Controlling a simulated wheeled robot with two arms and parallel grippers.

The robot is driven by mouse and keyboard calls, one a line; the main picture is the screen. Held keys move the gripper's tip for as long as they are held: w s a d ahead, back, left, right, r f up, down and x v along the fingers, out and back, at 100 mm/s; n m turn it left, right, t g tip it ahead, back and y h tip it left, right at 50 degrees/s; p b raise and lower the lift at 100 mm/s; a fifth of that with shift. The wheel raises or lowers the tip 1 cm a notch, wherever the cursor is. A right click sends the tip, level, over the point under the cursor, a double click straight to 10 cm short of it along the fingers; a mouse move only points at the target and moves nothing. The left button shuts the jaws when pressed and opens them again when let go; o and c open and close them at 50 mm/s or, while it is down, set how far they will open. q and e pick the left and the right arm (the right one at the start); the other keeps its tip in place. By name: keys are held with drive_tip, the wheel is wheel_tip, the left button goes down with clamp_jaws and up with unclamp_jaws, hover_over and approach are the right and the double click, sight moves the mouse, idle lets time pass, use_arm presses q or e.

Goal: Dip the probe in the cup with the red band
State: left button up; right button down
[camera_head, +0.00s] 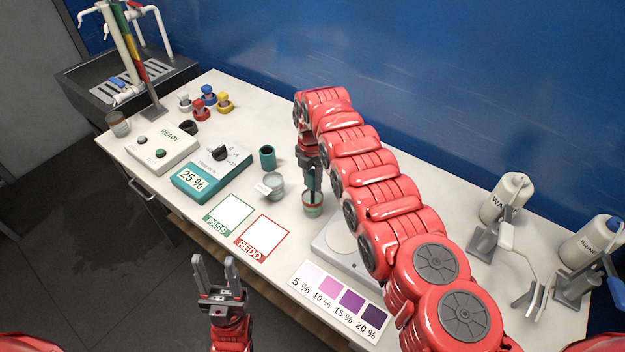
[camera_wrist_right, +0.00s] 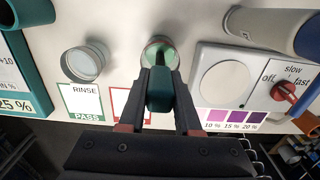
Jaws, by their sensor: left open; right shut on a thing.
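The cup with the red band (camera_head: 313,210) stands on the table right of the REDO card; it also shows in the right wrist view (camera_wrist_right: 159,47), with greenish contents. My right gripper (camera_head: 312,178) is above it, shut on the probe's teal handle. The probe (camera_wrist_right: 160,90) points down into the cup's mouth; how deep its tip sits is hard to tell. My right gripper's fingers (camera_wrist_right: 160,100) flank the handle in the wrist view. My left gripper (camera_head: 216,268) is open and empty, in front of the table edge.
A stirrer plate (camera_head: 340,238) is close right. PASS (camera_head: 229,215) and REDO (camera_head: 263,237) cards and a color chart (camera_head: 340,300) lie in front. Bottles (camera_head: 507,198) stand far right.

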idle(0.4)
drive_tip(key=shift+r+p, duration=0.3)
drive_tip(key=shift+r, duration=0.05)
wheel_tip(320, 180, up, 9)
drive_tip(key=p, duration=0.3)
drive_tip(key=shift+p, duration=0.4)
drive_tip(key=shift+r, duration=0.65)
idle(0.8)
